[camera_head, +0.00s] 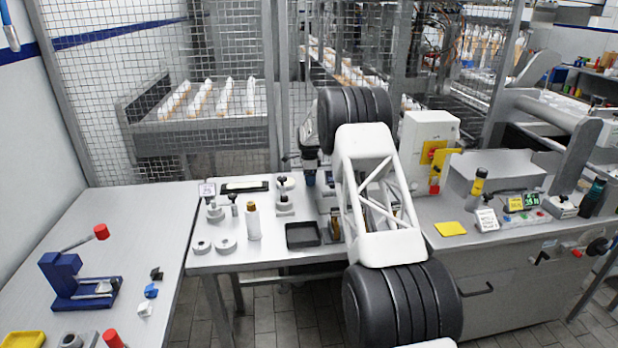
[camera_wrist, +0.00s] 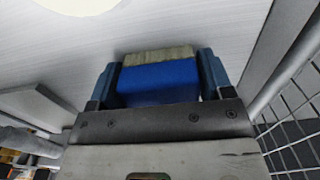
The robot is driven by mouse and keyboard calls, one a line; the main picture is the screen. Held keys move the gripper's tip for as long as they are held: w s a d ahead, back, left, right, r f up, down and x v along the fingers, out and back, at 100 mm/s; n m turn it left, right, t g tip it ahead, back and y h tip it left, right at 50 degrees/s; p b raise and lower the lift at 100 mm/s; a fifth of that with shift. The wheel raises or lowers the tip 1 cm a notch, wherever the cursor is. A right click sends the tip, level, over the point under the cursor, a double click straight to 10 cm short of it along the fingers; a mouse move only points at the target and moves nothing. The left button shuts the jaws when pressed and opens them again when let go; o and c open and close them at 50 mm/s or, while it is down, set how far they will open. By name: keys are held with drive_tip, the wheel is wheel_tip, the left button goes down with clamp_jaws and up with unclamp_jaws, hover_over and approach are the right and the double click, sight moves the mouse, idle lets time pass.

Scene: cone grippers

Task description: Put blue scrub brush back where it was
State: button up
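The blue scrub brush (camera_wrist: 158,82) shows in the wrist view, a blue block with a beige bristle strip along its far side. My gripper (camera_wrist: 159,72) has one dark blue finger on each side of the brush and looks shut on it. A pale, flat surface fills the view beyond the brush; I cannot tell how far off it is. In the head view my own arm crosses the middle and hides most of what is behind it, and I cannot clearly make out the gripper or the brush there.
A blue hand press (camera_head: 75,281) stands on the left table. The right bench carries a yellow pad (camera_head: 450,228). Wire mesh fencing (camera_head: 150,90) stands behind.

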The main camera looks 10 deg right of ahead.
drive_tip(key=o, duration=0.3)
drive_tip(key=shift+r, duration=0.1)
wheel_tip(320, 180, up, 12)
idle(0.8)
drive_tip(key=shift+r, duration=0.1)
idle(0.6)
